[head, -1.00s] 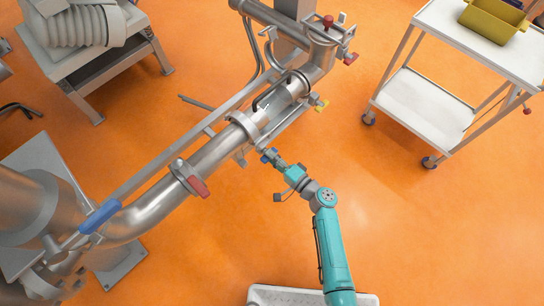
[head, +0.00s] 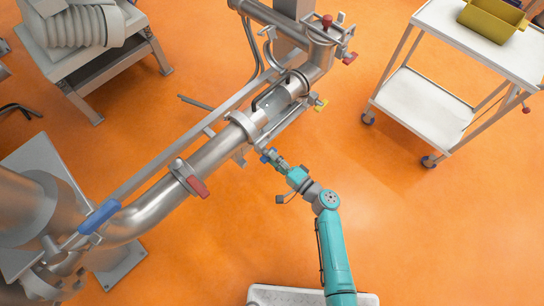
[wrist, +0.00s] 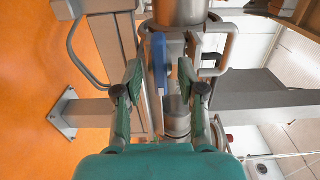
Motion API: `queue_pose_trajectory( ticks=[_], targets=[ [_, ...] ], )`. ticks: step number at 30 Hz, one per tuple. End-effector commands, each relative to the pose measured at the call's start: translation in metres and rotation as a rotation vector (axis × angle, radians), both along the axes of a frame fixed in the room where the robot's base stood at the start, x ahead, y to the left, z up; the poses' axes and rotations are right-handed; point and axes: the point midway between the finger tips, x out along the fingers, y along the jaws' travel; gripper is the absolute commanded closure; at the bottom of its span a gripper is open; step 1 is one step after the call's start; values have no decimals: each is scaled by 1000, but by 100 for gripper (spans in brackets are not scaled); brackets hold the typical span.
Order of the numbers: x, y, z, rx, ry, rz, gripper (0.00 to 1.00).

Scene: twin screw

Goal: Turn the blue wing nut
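The blue wing nut (wrist: 158,62) shows as a narrow upright blue shape near the middle of the wrist view. In the head view it is a small blue spot (head: 265,156) beside the steel pipe, at the tip of my arm. My gripper (wrist: 160,70) is open, with one green finger on each side of the wing nut in the wrist view. Gaps show between the nut and both fingers. I cannot tell how deep the nut sits between the fingertips. In the head view my gripper (head: 272,158) is small and partly merges with the nut.
A white trolley (head: 425,105) carrying a yellow bin (head: 492,20) stands right. Orange floor between is clear.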

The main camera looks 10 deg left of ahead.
Motion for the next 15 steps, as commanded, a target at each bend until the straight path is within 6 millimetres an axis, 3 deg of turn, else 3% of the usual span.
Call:
queue_pose_trajectory(
  ticks=[15],
  targets=[
    [-57, -73, -1, -1, 2, -4, 60]
  ],
)
